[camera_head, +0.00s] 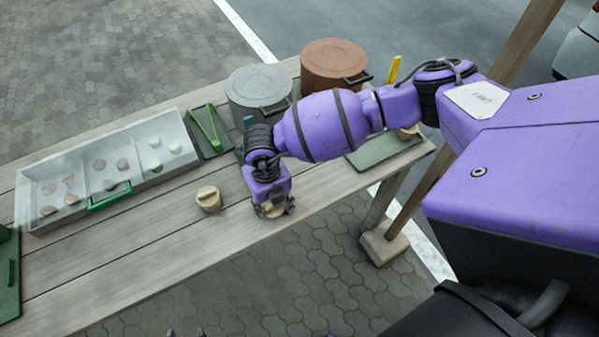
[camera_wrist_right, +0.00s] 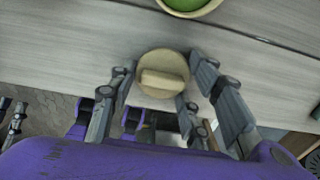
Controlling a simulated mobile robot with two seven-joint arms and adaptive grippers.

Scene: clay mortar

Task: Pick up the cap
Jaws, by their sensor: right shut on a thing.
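The cap is a round tan disc with a raised bar across its top. In the right wrist view the cap (camera_wrist_right: 162,76) sits between the finger pairs of my right gripper (camera_wrist_right: 160,92). My right gripper (camera_head: 271,207) is shut on it at the table's near edge in the head view, where the fingers cover most of the cap. I cannot tell whether the cap is clear of the tabletop. My left gripper cannot be made out clearly.
A grey divided tray (camera_head: 100,150) with several small lumps lies farther left. A grey lidded pot (camera_head: 258,92) and a brown one (camera_head: 333,64) stand behind my arm. The near wooden tabletop (camera_head: 150,255) is clear.

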